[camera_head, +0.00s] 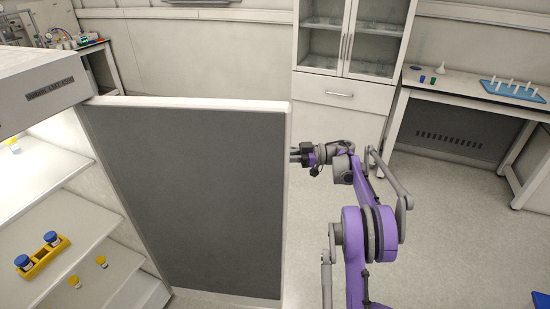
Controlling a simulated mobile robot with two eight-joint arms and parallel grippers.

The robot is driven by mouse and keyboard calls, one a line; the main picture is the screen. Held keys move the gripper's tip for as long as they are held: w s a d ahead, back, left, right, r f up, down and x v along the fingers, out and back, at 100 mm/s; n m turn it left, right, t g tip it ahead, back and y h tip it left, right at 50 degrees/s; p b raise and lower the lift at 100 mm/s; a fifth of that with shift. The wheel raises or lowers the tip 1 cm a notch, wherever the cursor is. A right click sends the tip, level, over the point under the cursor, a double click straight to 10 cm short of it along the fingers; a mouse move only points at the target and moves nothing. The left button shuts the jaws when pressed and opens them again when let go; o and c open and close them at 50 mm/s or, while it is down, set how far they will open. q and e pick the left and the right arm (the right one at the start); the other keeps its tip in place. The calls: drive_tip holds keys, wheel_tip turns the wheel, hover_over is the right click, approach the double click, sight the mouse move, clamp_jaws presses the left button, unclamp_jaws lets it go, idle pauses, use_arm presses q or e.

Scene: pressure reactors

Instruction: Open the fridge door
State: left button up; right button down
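The white fridge (48,80) stands at the left, with a dark label on its front top edge. Its door (190,190) stands wide open, with the dark grey inner panel facing me. The lit shelves inside are in plain view. My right gripper (297,154), on a purple arm, is at the door's free right edge, with its fingertips touching or very close to it. The far side of the door is hidden, so I cannot tell whether the fingers hold anything. My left gripper is not in view.
A yellow rack (43,256) with blue-capped vials and small yellow-capped vials (101,262) stand on the fridge shelves. A glass-front cabinet (345,75) stands behind. A bench (450,85) with a blue tray (512,91) is at the right.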

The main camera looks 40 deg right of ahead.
drive_tip(key=shift+w+d, duration=0.1)
idle(0.4)
drive_tip(key=c, duration=1.1)
unclamp_jaws()
drive_tip(key=shift+o, duration=0.2)
drive_tip(key=shift+d, duration=0.1)
drive_tip(key=v, duration=1)
drive_tip(key=shift+s+d, duration=0.2)
drive_tip(key=shift+d, duration=0.05)
